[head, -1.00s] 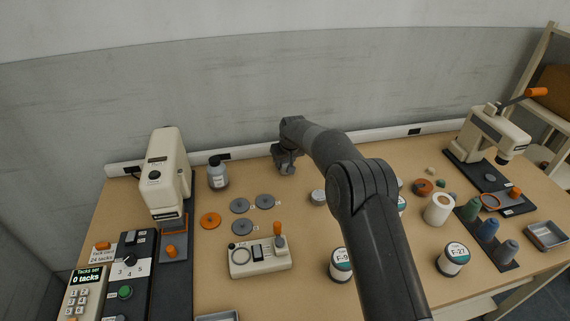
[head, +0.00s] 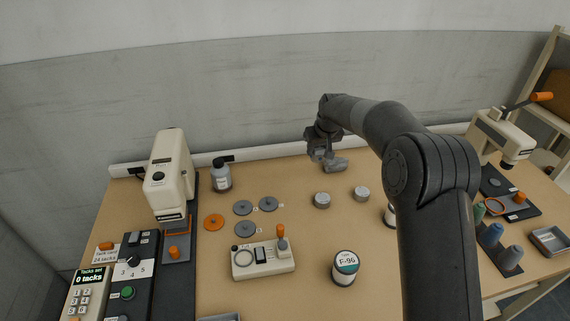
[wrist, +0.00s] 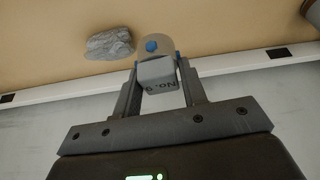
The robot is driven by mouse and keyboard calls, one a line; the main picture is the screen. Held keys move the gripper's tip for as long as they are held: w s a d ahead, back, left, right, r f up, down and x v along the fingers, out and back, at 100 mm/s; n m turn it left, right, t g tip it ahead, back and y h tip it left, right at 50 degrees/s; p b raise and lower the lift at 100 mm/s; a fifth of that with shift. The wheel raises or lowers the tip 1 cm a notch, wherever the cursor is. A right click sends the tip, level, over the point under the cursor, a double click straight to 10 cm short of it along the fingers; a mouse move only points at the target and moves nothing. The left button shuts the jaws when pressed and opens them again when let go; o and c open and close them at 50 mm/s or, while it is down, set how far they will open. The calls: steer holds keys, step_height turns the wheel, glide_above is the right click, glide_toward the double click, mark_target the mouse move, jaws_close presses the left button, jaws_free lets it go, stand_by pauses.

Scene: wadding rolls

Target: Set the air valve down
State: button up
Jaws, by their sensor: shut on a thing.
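The air valve (wrist: 156,72) seems to be the small grey block with upside-down lettering between my fingers in the wrist view. It has blue parts, and a pale rounded part lies beyond it. My gripper (wrist: 157,85) is shut on it. In the head view my gripper (head: 318,156) points down over the back of the table, near the wall. The valve is too small and too covered by the fingers to make out there. I cannot tell whether it touches the table.
A grey lump (head: 336,165) lies on the table close to the right of my gripper; it also shows in the wrist view (wrist: 110,43). Two round grey tins (head: 321,200) stand nearer.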

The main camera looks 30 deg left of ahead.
steer(key=shift+m, duration=0.6)
steer(key=s+a+f, duration=0.2)
steer(key=s+a, duration=0.2)
steer(key=a, duration=0.2)
steer(key=s+a+f, duration=0.2)
steer(key=s+a, duration=0.2)
steer(key=a, duration=0.2)
steer(key=s+a+f, duration=0.2)
steer(key=s+a, duration=0.2)
steer(key=a, duration=0.1)
steer(key=shift+a+f, duration=0.3)
steer(key=shift+a, duration=0.1)
steer(key=shift+f, duration=2.05)
steer(key=shift+f, duration=0.15)
steer(key=o, duration=1.1)
steer(key=shift+c, duration=0.2)
steer(key=v, duration=1.2)
steer(key=shift+s, duration=0.15)
steer(key=shift+a, duration=0.15)
